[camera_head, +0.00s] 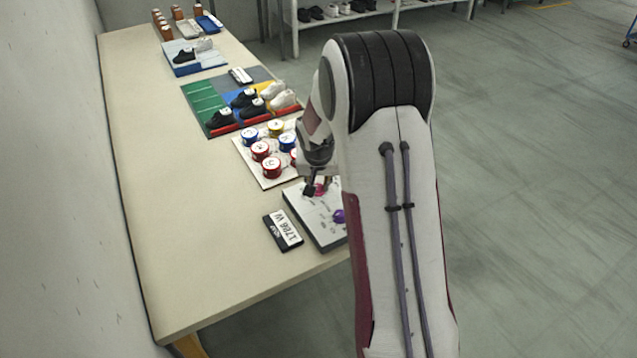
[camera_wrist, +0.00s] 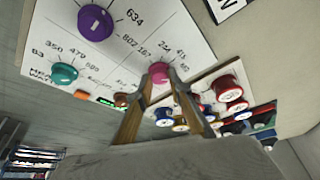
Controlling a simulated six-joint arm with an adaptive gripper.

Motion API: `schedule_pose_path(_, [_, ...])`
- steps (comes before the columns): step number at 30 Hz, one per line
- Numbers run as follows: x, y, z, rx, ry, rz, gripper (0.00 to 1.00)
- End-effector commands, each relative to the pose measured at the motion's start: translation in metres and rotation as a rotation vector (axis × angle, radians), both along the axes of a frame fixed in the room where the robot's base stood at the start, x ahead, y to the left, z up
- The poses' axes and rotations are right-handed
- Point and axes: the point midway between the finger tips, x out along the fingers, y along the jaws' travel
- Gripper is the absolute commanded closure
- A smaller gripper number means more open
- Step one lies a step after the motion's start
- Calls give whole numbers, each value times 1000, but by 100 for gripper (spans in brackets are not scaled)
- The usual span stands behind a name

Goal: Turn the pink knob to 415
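The pink knob (camera_wrist: 159,73) sits on a light control panel (camera_wrist: 60,22) among small printed numbers, too blurred to read surely. My gripper (camera_wrist: 160,80) has one fingertip on each side of this knob, and both tips appear to touch it. In the head view, the pink knob (camera_head: 319,190) shows at the tip of my gripper (camera_head: 314,188), near the panel's (camera_head: 318,222) far edge. The knob's pointer cannot be made out. My arm hides the panel's right part.
A purple knob (camera_wrist: 95,22) and a teal knob (camera_wrist: 64,75) share the panel. A black-and-white label plate (camera_head: 283,231) lies to its left. Several red, blue and yellow cylinders stand on a white board (camera_head: 270,182) behind it. The table's left side is clear.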

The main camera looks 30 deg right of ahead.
Motion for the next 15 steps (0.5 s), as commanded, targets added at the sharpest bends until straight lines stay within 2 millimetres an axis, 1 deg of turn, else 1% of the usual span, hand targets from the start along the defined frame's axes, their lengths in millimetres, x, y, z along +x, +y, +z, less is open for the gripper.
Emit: schedule_pose_path(15, [-1, -1, 0, 1, 2, 25, 100])
